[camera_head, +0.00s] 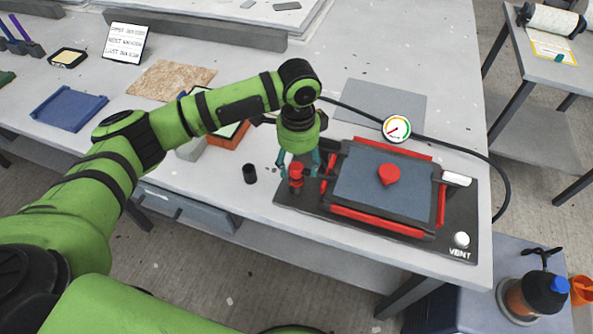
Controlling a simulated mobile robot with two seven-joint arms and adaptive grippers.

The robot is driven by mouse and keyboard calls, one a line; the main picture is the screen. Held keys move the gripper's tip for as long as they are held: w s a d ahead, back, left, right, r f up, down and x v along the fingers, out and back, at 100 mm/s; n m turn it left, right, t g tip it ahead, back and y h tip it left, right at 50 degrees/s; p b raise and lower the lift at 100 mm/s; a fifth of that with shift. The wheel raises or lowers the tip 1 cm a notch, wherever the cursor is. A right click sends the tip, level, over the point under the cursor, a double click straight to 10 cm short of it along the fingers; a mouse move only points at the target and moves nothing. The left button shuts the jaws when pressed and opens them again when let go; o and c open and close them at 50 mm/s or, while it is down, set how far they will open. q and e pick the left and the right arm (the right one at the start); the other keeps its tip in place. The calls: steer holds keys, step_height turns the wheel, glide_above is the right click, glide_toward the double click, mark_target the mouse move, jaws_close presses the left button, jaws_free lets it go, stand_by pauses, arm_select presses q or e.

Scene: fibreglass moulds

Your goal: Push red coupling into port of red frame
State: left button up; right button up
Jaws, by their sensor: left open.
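The red frame (378,221) surrounds a blue-grey panel (372,188) on a dark base plate, with a red knob (389,174) on the panel. The red coupling (296,170) stands upright at the left side of the frame, near the base plate's left edge. My left gripper (298,172) points down over the coupling, open, with a teal finger on either side of it. I cannot tell whether the fingers touch it. The port is not clearly visible; the coupling and gripper may cover it. My right gripper is not in view.
A black hose (462,146) curves behind the frame, past a round gauge (397,129). A small black cylinder (250,173) stands left of the coupling. A white handle (456,179) and a VENT button (461,239) are at the base plate's right. An orange-edged box (229,134) lies behind my forearm.

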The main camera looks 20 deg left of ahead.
mark_target(296, 166)
arm_select(q)
steer(key=shift+s+a+f, duration=0.1)
steer(key=shift+a+f, duration=0.05)
steer(key=shift+f, duration=0.45)
steer(key=shift+a+f, duration=0.1)
steer(key=shift+f, duration=0.9)
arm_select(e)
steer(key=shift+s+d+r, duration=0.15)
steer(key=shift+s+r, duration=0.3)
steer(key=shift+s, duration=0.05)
arm_select(q)
steer(key=c, duration=1.3)
steer(key=shift+o, duration=0.2)
steer(key=shift+r, duration=0.1)
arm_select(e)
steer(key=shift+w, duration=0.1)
arm_select(q)
steer(key=shift+r, duration=0.6)
step_height(296, 166, up, 3)
steer(key=shift+f+b, duration=0.1)
steer(key=shift+b, duration=0.4)
steer(key=d+r+b, duration=0.2)
steer(key=d+r, duration=0.5)
steer(key=d, duration=0.4)
steer(key=shift+d+b, duration=0.3)
steer(key=shift+d, duration=0.1)
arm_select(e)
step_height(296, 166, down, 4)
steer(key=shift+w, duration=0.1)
